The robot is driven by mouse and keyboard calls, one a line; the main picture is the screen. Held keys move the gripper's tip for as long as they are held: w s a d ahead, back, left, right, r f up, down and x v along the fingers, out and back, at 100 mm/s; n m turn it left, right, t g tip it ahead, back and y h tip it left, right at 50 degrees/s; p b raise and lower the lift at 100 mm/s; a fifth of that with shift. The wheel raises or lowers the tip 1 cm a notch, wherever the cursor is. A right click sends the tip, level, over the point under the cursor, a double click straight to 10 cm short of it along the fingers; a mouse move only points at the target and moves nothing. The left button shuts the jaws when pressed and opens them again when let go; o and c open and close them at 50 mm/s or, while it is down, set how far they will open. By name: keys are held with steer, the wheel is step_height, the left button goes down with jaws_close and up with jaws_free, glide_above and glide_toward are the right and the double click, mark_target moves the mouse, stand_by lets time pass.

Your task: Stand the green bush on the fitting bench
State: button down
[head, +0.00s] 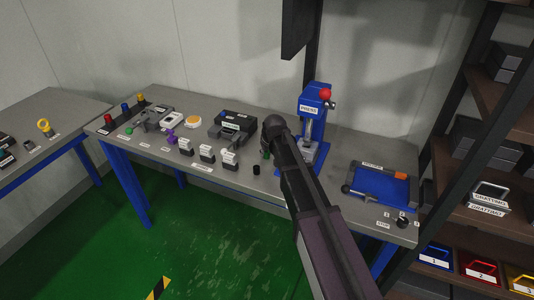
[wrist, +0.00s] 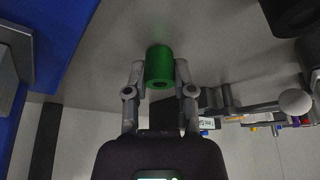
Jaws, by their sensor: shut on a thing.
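The green bush (wrist: 160,66) is a short green cylinder with a dark bore. It sits between the two fingers of my gripper (wrist: 160,76), which are shut on its sides in the wrist view. In the head view a small part of the green bush (head: 265,154) shows beside my dark arm, and the arm hides the rest and the fingers. The bush is over the grey top of the bench (head: 235,178), left of the blue press. I cannot tell whether it touches the bench.
The blue press (head: 316,125) with a red knob stands just right of my arm. A small black cylinder (head: 256,170) and several labelled white-topped blocks (head: 207,153) stand to the left. A blue tray (head: 383,187) lies at the right. Bare bench top lies along the front edge.

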steer(key=shift+f, duration=0.15)
steer(key=shift+c, duration=2.3)
jaws_free()
steer(key=shift+r, duration=0.25)
steer(key=p+v, duration=1.1)
steer(key=v, duration=0.1)
steer(key=s+d+f+m+g+h, duration=0.1)
steer(key=s+d+m+g, duration=0.3)
steer(key=s+d, duration=1.7)
steer(key=shift+s+f+m+h, duration=0.2)
steer(key=shift+s+m+h, duration=0.15)
steer(key=shift+m+h, duration=0.15)
